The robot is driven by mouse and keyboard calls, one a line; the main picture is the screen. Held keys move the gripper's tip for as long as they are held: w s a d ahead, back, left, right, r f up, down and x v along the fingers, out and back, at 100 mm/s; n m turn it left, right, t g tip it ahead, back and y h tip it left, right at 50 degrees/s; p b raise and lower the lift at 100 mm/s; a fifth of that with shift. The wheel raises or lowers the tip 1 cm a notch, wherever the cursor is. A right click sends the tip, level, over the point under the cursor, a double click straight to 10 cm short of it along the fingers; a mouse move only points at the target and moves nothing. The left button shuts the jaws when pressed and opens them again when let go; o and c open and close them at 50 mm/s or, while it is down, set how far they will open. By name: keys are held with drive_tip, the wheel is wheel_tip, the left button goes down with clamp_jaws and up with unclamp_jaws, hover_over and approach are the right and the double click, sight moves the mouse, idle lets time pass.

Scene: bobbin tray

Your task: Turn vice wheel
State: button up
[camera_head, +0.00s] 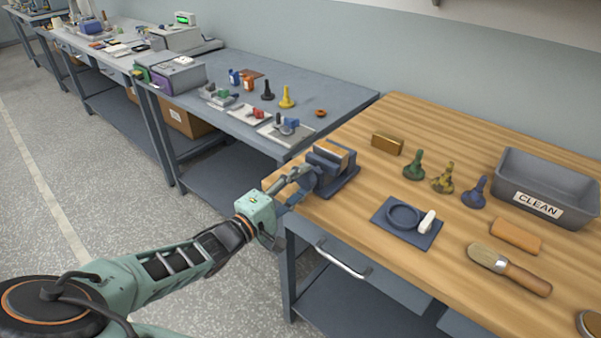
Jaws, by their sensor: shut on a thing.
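The blue-grey vice (337,171) stands at the left front corner of the wooden bench, with a tan block (331,151) between its jaws. My gripper (300,178) reaches in from the left and is shut at the vice's front end, where the vice wheel sits. The wheel is mostly hidden by my fingers, so its turn angle cannot be told.
On the wooden bench (468,130) are a brown block (387,144), several coloured knobbed pieces, a blue mat (407,222) with a ring, a brush (509,269), an orange block (515,236) and a grey CLEAN bin (546,187). A drawer handle (342,260) juts out below. Grey benches stand behind.

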drive_tip(key=n+p, duration=0.1)
drive_tip(key=n, duration=0.1)
drive_tip(key=n+p, duration=0.1)
drive_tip(key=p, duration=0.1)
drive_tip(key=shift+r+n, duration=0.3)
drive_tip(key=shift+n, duration=0.1)
drive_tip(key=shift+f+n+p, duration=0.15)
drive_tip(key=shift+n+p, duration=1.15)
drive_tip(key=shift+n, duration=0.7)
drive_tip(key=o, duration=1.2)
drive_tip(key=shift+f, duration=0.1)
drive_tip(key=shift+c, duration=0.2)
drive_tip(key=shift+a, duration=0.1)
drive_tip(key=v, duration=1.1)
drive_tip(key=shift+s+a, duration=0.25)
drive_tip(key=shift+s, duration=0.05)
